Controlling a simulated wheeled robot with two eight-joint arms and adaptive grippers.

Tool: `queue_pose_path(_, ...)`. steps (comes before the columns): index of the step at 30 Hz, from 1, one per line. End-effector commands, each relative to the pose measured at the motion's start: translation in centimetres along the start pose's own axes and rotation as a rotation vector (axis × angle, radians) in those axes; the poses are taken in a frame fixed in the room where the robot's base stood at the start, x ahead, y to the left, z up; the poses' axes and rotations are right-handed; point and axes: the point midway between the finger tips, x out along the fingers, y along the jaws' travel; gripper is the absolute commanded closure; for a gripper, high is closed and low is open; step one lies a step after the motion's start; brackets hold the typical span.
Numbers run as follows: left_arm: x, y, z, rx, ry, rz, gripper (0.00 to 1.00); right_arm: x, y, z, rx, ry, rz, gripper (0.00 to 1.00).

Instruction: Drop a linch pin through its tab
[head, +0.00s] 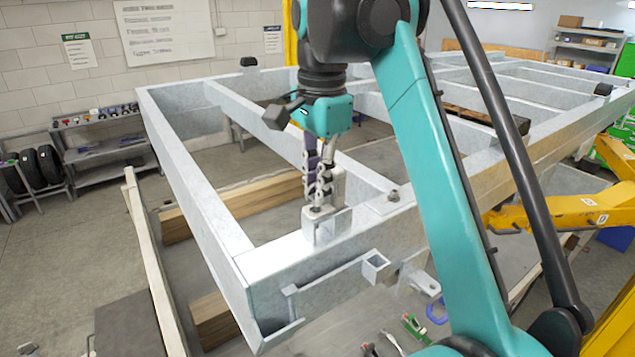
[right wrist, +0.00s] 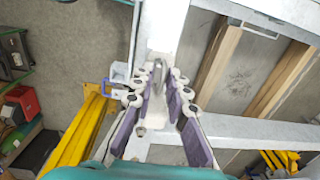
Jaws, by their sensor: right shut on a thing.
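My right gripper (head: 320,195) points down at the near crossbeam of the grey trailer frame (head: 275,258). Its fingertips are just above a small upright metal bracket, apparently the tab (head: 334,222). In the right wrist view, my right gripper (right wrist: 163,85) has its fingers close together around a thin grey metal piece (right wrist: 158,68), apparently the linch pin. The fingers hide most of it, and I cannot tell whether its end is inside the tab's hole. My left gripper is not in view.
A square tube stub (head: 375,266) sticks out from the near beam. Several hand tools and a blue ring (head: 437,310) lie below it. A yellow stand (head: 560,212) is at the right. Wooden beams (head: 240,205) lie under the frame.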

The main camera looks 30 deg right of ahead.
Motion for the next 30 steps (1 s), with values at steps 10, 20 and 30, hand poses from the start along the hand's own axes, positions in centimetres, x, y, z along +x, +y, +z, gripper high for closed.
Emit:
queue_pose_path(10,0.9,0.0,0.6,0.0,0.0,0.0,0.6,1.4,0.1,0.0,0.0,0.0,0.0,1.0)
queue_pose_path(20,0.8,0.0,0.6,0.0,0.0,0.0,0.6,1.4,0.1,0.0,0.0,0.0,0.0,0.61)
queue_pose_path(30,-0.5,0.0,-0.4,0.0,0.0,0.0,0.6,-0.7,0.0,0.0,0.0,0.0,0.0,0.61)
